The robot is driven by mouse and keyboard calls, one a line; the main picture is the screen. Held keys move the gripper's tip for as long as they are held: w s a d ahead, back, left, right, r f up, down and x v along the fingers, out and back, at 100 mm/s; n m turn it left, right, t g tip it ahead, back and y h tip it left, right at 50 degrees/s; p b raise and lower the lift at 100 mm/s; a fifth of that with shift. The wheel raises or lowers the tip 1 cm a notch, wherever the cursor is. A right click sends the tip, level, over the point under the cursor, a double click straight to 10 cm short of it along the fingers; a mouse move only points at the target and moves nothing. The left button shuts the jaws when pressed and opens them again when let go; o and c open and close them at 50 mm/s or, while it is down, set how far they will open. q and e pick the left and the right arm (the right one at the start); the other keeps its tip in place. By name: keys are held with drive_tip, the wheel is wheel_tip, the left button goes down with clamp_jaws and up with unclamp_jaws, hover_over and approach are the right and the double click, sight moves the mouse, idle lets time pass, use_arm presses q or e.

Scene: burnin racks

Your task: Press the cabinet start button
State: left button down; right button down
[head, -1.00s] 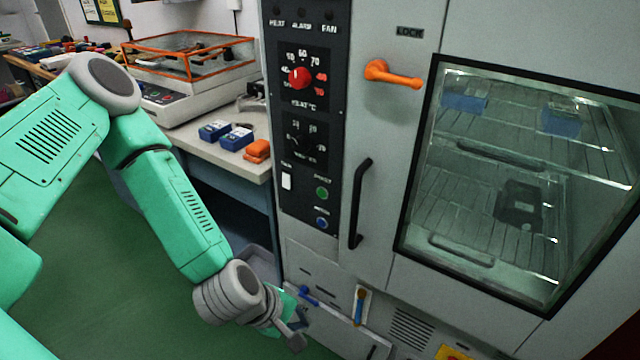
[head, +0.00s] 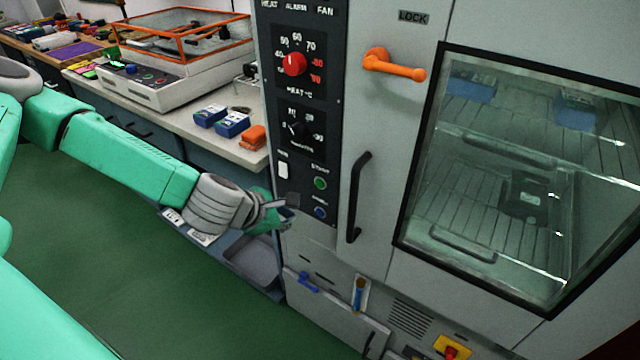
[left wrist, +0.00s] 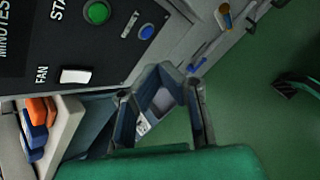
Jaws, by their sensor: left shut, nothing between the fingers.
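The start button is the green round button (head: 320,183) on the cabinet's dark control panel (head: 291,146). It also shows in the left wrist view (left wrist: 97,12), beside the partly cut-off label "STA". A blue round button (head: 320,212) sits below it and also shows in the left wrist view (left wrist: 147,31). My left gripper (head: 288,203) is shut and empty, at the lower left part of the panel, below and left of the green button. Its fingers (left wrist: 163,72) show in the left wrist view, apart from the green button.
A white switch (head: 283,170) is left of the green button. A black door handle (head: 358,197) and an orange lock lever (head: 394,65) stick out to the right. A bench (head: 205,135) holds blue boxes and an orange item. Green floor is clear below my arm.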

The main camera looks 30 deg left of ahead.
sight(320, 184)
use_arm(q)
drive_tip(key=w, duration=0.8)
drive_tip(key=shift+w+d, duration=0.25)
drive_tip(key=shift+w, duration=0.15)
drive_tip(key=shift+a+f, duration=0.15)
drive_tip(key=shift+a, duration=0.1)
drive_tip(key=shift+d, duration=0.2)
drive_tip(key=shift+a, duration=0.1)
idle(0.4)
drive_tip(key=shift+w, duration=0.35)
